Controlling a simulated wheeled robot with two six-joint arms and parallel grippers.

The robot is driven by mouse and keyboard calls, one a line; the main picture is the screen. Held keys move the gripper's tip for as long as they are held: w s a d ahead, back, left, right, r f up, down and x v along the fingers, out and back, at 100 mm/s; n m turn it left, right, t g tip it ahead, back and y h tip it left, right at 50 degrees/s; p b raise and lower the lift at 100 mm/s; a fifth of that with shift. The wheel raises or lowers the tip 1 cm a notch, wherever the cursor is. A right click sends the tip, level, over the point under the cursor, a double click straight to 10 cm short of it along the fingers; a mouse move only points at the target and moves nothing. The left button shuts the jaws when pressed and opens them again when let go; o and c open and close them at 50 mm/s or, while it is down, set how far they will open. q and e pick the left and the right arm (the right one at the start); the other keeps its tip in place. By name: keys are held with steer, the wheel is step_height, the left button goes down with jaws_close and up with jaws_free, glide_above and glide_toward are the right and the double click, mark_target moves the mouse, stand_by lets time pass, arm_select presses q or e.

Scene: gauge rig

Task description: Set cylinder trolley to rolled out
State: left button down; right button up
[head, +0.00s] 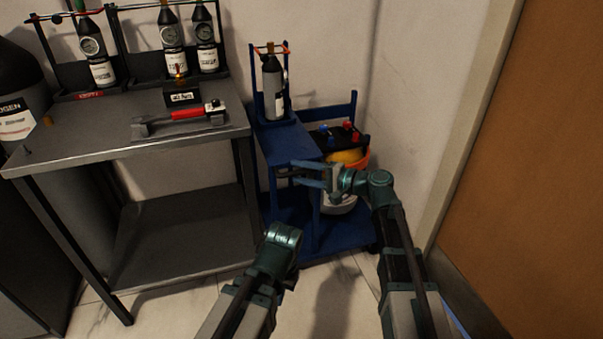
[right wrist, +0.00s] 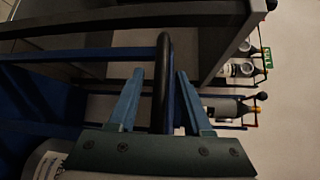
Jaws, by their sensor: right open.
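The blue cylinder trolley (head: 345,236) stands on the floor right of the bench, close to the wall.
A grey metal bench (head: 85,158) stands to the left, with a red-handled tool (head: 187,115) and racked gauge cylinders on top. A brown door (head: 545,160) is at the right. Some tiled floor is clear in front of the trolley.

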jaws_close()
stand_by(1.4)
